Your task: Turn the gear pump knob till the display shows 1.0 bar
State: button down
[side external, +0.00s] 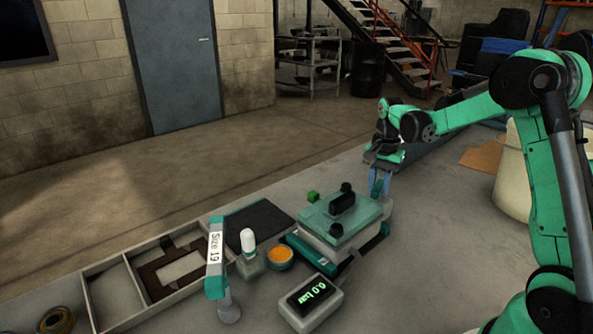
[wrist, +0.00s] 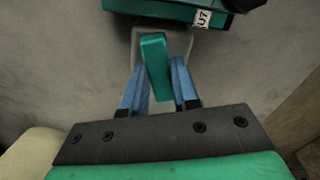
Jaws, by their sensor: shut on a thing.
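The display (side external: 311,298) in the side view is a pale box with a dark screen that reads 0.0 bar. My gripper (side external: 379,187) reaches down behind the box-shaped unit (side external: 318,222), which has a green top with black parts on it. In the wrist view, the blue fingers of my gripper (wrist: 161,75) are shut on a green bar-shaped knob (wrist: 154,50). The knob stands on a grey base (wrist: 135,45) and is slightly tilted in the picture.
A green block with a label reading U7 (wrist: 203,19) lies just beyond the knob. A small green cube (side external: 313,197), an orange-filled bowl (side external: 279,257), a white-capped bottle (side external: 248,243), a Size 19 tool (side external: 216,255) and a divided tray (side external: 118,268) stand left.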

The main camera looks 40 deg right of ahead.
jog(key=shift+m, duration=0.9)
jog(key=m, duration=0.3)
jog(key=shift+m, duration=0.3)
jog(key=c, duration=0.7)
grip_release()
jog(key=shift+r, duration=0.15)
jog(key=shift+r, duration=2.6)
jog(key=shift+r, duration=0.1)
jog(key=shift+r, duration=1.9)
